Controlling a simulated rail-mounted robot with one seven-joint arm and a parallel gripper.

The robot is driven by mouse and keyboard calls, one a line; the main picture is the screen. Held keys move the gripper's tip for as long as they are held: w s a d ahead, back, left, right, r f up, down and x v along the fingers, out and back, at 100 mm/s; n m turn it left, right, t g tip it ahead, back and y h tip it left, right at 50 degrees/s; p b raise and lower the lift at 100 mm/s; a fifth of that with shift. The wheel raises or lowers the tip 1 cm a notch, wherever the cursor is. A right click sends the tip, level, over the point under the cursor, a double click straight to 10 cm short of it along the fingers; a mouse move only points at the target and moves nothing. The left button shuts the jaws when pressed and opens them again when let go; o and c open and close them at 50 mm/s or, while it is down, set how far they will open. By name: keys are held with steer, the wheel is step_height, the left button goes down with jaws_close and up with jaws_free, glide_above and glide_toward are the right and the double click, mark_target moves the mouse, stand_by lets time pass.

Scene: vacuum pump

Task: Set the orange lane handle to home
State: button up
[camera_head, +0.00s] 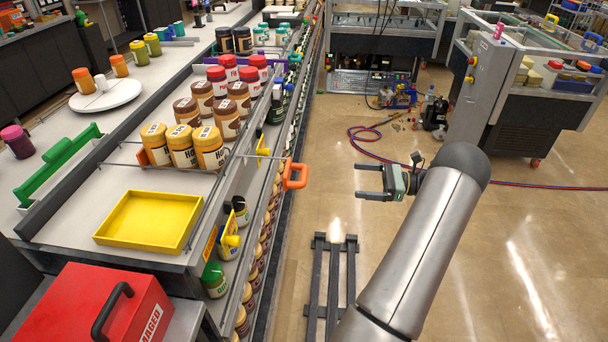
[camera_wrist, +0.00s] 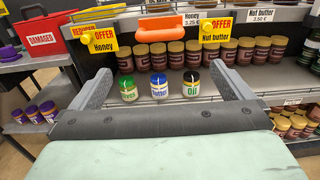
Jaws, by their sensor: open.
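The orange lane handle (camera_head: 296,174) sticks out from the front edge of the shelf, at the lane with the yellow-lidded jars. In the wrist view the orange handle (camera_wrist: 168,29) is near the top centre, beyond my fingertips. My gripper (camera_head: 357,181) is open and empty, to the right of the handle, with its fingers pointing at the shelf. A clear gap lies between them. In the wrist view my open gripper (camera_wrist: 166,80) spans the middle, with three small jars showing between its fingers.
Yellow-lidded jars (camera_head: 182,146) stand behind the handle. A yellow tray (camera_head: 150,221) and a red box (camera_head: 95,305) lie nearer on the left. In the wrist view, yellow offer tags (camera_wrist: 220,29) flank the handle.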

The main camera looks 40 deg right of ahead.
mark_target(304, 173)
steer(key=p+x, duration=0.4)
steer(key=x, duration=1.3)
steer(key=shift+w+a+f, duration=0.1)
steer(key=shift+a, duration=0.05)
